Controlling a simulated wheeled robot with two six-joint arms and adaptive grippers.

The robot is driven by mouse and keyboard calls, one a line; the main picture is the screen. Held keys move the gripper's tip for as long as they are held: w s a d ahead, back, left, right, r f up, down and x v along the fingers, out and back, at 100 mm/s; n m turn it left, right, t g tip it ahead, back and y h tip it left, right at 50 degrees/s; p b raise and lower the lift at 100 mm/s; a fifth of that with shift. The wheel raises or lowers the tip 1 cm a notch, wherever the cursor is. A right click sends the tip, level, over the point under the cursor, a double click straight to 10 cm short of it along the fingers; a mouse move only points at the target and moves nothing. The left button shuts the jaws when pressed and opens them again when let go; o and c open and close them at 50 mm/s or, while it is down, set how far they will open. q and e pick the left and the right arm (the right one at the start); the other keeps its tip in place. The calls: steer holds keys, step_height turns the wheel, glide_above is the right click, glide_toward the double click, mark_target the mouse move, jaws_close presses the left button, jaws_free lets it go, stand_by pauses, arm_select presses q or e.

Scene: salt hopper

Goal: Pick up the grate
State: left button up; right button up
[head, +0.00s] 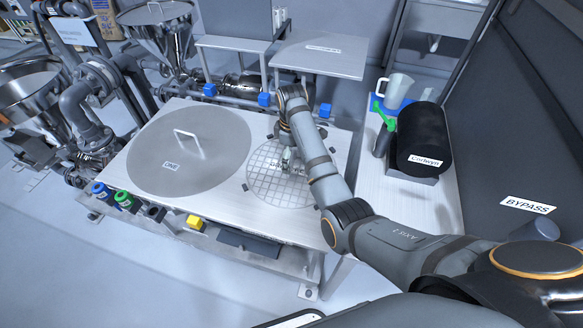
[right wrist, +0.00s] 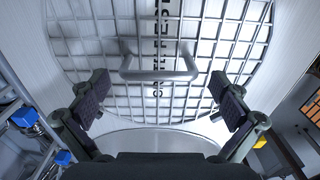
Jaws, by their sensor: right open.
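The grate (head: 268,192) is a round wire mesh lying flat on the right half of the pale worktop. In the right wrist view the grate (right wrist: 80,46) fills most of the upper picture, with a grey bar handle (right wrist: 160,74) near its middle and black lettering under the mesh. My right gripper (head: 288,166) is over the grate, partly hiding it in the head view. In the right wrist view its two dark fingers (right wrist: 160,88) are spread wide on either side of the handle, apart from it and empty. My left gripper is not in view.
A large round grey lid (head: 188,165) with a handle covers the worktop's left half. Coloured fittings, including a yellow block (head: 194,223), line the front edge. To the right stand a black roll (head: 424,138), a pitcher (head: 396,91) and a green-handled tool (head: 384,118). Steel hoppers and pipes are at left.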

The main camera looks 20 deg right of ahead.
steer(key=shift+f, duration=0.7)
steer(key=shift+w+f, duration=0.1)
steer(key=shift+f, duration=0.3)
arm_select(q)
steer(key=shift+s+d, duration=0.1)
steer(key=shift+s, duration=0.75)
arm_select(e)
steer(key=c, duration=1.5)
